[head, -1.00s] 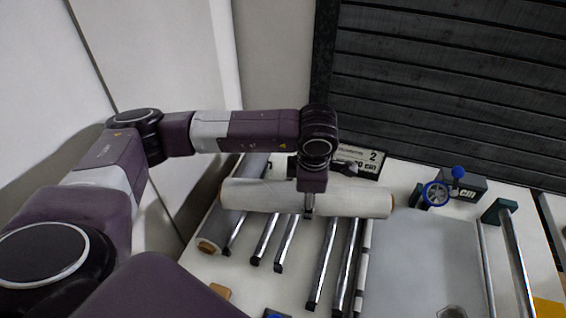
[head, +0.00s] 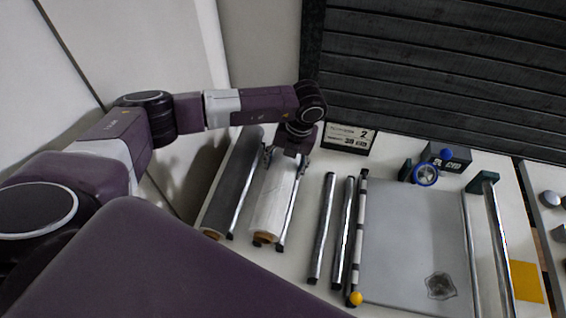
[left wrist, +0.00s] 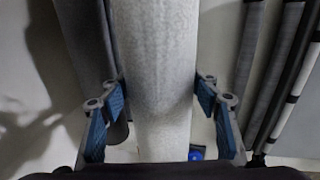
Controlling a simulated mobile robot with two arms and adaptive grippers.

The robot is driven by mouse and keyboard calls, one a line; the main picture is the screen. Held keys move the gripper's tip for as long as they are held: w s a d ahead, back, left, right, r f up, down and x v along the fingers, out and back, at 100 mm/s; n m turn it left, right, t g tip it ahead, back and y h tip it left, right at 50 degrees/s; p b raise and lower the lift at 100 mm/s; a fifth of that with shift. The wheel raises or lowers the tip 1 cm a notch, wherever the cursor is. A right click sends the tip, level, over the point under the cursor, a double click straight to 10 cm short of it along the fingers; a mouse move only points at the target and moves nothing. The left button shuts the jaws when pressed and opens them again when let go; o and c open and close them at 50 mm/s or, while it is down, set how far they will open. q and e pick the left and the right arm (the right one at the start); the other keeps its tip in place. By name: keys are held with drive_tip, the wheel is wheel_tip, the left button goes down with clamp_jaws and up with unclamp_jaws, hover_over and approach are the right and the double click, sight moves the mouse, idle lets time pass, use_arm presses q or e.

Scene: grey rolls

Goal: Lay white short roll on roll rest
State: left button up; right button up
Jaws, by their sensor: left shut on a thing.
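The white short roll (head: 271,205) lies lengthwise, pointing toward me, with its brown core end at the front. It is in line with the rails of the roll rest (head: 291,215), with a metal rail close along each side. I cannot tell whether it bears fully on them. My left gripper (head: 285,163) is over the far part of the roll, its fingers on either side of it and shut on it. In the left wrist view the white roll (left wrist: 155,60) runs between the blue finger pads. My right gripper is out of view.
A grey roll (head: 232,185) lies just left of the white one. Two bare rails (head: 323,230) are to the right, then a black-and-white bar (head: 360,240) and a grey mat (head: 412,235). A label box (head: 349,138) stands behind, near the dark slatted wall.

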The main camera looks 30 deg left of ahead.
sight(292, 163)
use_arm(q)
wheel_tip(292, 163, down, 8)
drive_tip(key=b, duration=0.5)
drive_tip(key=shift+r, duration=0.15)
drive_tip(key=shift+f+b, duration=0.35)
drive_tip(key=shift+b, duration=0.05)
drive_tip(key=o, duration=1.7)
drive_tip(key=shift+c, duration=0.2)
drive_tip(key=r, duration=0.4)
drive_tip(key=d+r, duration=0.1)
drive_tip(key=r, duration=0.3)
drive_tip(key=d+r, duration=0.1)
drive_tip(key=r, duration=0.3)
drive_tip(key=shift+w+d, duration=0.15)
drive_tip(key=shift+w, duration=0.15)
